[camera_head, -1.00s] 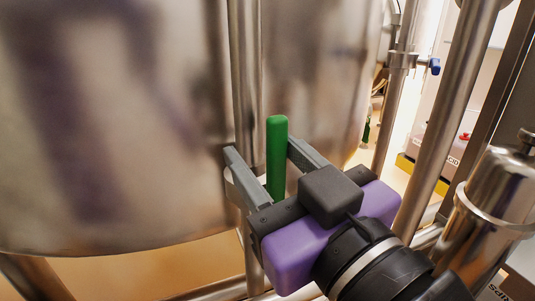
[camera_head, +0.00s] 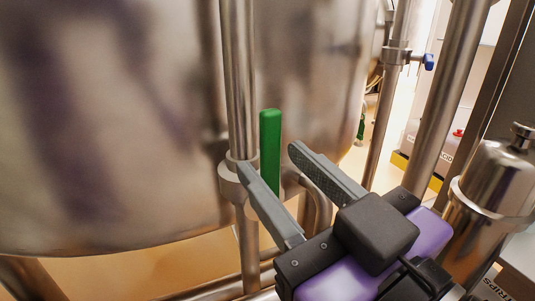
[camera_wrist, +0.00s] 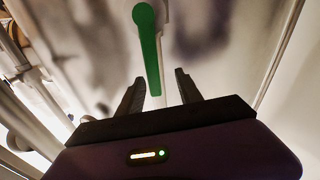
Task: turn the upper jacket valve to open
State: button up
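The green valve handle (camera_head: 270,150) stands upright beside a vertical steel pipe in the head view. In the wrist view the green handle (camera_wrist: 149,50) runs from a rounded end at the top down to between my fingertips in the picture. My gripper (camera_head: 268,157) is open and empty, with its purple and black body at lower right. Its two grey fingers lie apart on either side of the handle's lower part in the picture, neither clearly touching it. Both fingers also show in the wrist view (camera_wrist: 159,76). The valve body is largely hidden behind the left finger.
A large steel vessel (camera_head: 110,130) fills the left and middle. The vertical pipe (camera_head: 238,80) stands close left of the handle. A blue-handled fitting (camera_head: 429,62) is at upper right. A steel canister (camera_head: 496,180) stands right of my gripper. A smaller green piece (camera_head: 361,126) shows farther back.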

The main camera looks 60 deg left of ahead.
jog(key=d, duration=0.3)
jog(key=shift+d+f, duration=0.2)
jog(key=shift+d, duration=0.05)
jog(key=shift+r, duration=0.1)
dwell(0.5)
